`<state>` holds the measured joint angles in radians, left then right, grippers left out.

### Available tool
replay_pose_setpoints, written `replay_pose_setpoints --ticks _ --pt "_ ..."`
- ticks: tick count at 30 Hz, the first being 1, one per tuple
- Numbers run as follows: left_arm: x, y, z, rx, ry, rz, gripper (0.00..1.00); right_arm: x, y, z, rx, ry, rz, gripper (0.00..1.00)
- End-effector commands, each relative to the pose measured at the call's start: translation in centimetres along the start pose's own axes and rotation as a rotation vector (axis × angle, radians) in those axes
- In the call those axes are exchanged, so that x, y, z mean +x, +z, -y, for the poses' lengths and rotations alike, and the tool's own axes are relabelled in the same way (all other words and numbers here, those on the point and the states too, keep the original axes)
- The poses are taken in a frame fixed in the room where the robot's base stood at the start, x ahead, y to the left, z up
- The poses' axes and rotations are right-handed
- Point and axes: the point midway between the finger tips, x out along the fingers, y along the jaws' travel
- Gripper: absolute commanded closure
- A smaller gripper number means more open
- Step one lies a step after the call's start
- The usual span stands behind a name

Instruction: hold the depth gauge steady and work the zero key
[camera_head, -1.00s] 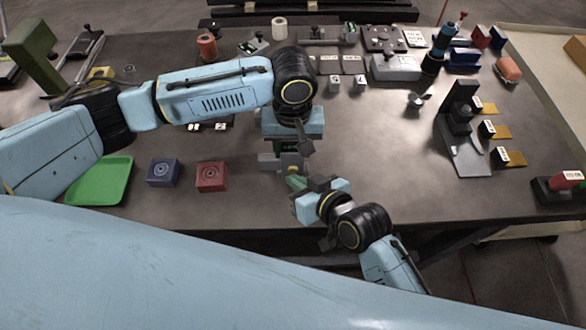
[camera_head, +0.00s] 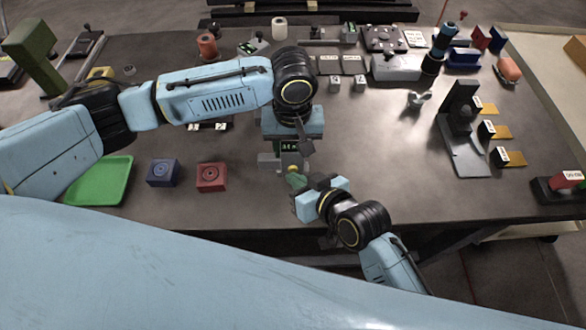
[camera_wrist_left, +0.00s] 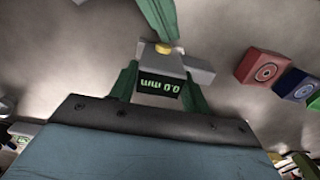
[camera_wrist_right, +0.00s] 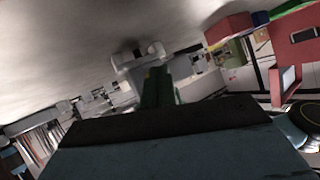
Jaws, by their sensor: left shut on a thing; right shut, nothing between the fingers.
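The depth gauge (camera_head: 270,161) is a grey body with a dark display and a yellow key. My left gripper (camera_wrist_left: 160,86) is shut on it, with a green finger on each side. The yellow zero key (camera_wrist_left: 163,48) is on the gauge's far side from my left palm. My right gripper (camera_head: 296,181) is shut and empty, its green fingertips at the key. I cannot tell whether they touch it. The gauge also shows past the fingertips in the right wrist view (camera_wrist_right: 140,62).
A red block (camera_head: 211,177), a blue block (camera_head: 163,173) and a green tray (camera_head: 101,181) lie left of the gauge. A black stand (camera_head: 461,125) with labelled tabs stands to the right. The tabletop between gauge and stand is mostly clear.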

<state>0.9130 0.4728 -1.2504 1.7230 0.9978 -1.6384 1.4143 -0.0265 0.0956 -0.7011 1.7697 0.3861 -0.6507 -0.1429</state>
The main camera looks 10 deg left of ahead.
Motion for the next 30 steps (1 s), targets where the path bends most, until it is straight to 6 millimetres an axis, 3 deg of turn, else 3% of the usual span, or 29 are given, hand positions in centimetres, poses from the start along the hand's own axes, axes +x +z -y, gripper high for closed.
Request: replay_pose_setpoints --ticks 19,30 --pt "-0.1 0.0 0.0 0.0 0.001 -0.001 0.88 -1.2 0.9 0.9 0.001 0.0 0.001 1.0" --pt "-0.1 0.0 0.0 0.0 0.001 -0.001 0.88 -3.7 2.7 2.7 0.0 0.0 0.001 1.0"
